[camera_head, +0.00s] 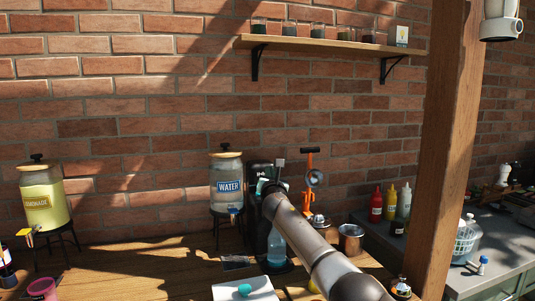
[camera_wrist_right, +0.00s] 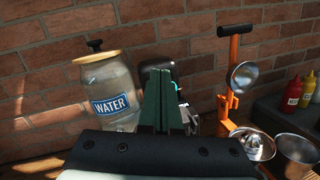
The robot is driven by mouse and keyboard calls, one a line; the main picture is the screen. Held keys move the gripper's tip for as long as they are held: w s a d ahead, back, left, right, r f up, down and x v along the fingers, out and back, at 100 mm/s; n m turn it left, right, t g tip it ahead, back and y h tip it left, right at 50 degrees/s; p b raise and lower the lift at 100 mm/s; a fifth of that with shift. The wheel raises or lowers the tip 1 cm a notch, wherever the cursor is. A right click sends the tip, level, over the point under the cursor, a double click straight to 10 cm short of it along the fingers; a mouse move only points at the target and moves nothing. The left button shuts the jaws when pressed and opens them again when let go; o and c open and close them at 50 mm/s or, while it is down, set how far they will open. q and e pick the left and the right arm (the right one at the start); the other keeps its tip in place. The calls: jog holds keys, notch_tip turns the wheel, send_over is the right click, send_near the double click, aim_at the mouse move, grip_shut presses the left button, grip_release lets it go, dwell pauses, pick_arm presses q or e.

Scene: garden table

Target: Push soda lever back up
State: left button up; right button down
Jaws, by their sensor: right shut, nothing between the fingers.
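The soda machine (camera_head: 254,169) is a dark upright unit against the brick wall, right of the water dispenser. My right arm covers much of it. A small light-grey piece (camera_head: 280,163), perhaps its lever, stands up at its top right; I cannot tell its exact position. A blue bottle (camera_head: 276,246) stands below at the machine's front. My right gripper (camera_head: 263,186) is at the machine's upper front, shut and empty. In the right wrist view its green fingers (camera_wrist_right: 158,100) are together and overlap the black machine top (camera_wrist_right: 158,67); contact is unclear. My left gripper is out of view.
The water dispenser (camera_head: 227,185) stands close on the left, and an orange press (camera_head: 308,180) close on the right. A metal cup (camera_head: 350,238) and sauce bottles (camera_head: 390,203) are farther right. A white board (camera_head: 262,291) lies in front. A wooden post (camera_head: 452,130) rises at right.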

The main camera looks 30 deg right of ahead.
jog(key=s+a+r+p, duration=0.1)
jog(key=s+a+r, duration=0.1)
jog(key=r, duration=0.5)
jog(key=shift+v, duration=0.85)
jog(key=shift+r, duration=0.2)
